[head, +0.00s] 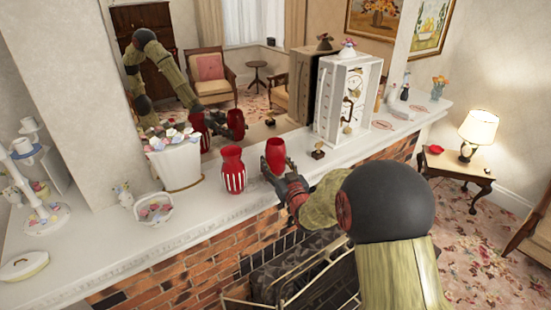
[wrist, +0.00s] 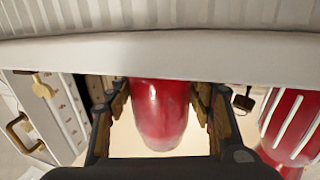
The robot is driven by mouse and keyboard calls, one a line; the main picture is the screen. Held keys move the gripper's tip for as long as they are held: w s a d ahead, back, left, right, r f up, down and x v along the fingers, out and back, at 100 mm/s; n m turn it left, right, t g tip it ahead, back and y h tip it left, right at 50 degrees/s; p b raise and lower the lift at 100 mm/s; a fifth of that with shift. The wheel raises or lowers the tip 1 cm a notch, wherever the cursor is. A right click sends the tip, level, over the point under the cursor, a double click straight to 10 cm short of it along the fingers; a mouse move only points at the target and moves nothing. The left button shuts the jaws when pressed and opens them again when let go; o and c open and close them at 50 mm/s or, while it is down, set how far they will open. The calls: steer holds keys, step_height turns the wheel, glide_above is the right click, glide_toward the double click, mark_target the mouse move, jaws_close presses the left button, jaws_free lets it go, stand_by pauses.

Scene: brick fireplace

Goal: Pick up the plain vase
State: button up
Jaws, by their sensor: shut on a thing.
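The plain vase (head: 276,154) is glossy red and stands upright at my gripper over the white mantel, right of the striped vase. My gripper (head: 272,174) is closed around its lower part. In the wrist view the plain vase (wrist: 160,112) sits between the two fingers of my gripper (wrist: 160,95), one on each side. I cannot tell whether its base touches the mantel. The striped vase (head: 232,170), red with white stripes, stands apart to the left; it shows at the right of the wrist view (wrist: 292,128).
A white clock case (head: 344,100) and a small dark stamp-like object (head: 318,151) stand right of the vase. A white planter (head: 176,162) and a basket (head: 153,208) are at left. A mirror (head: 225,85) backs the mantel (head: 205,218). A lamp (head: 477,130) is at far right.

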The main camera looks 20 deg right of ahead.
steer(key=c, duration=0.5)
steer(key=shift+r, duration=0.1)
steer(key=shift+c, duration=0.4)
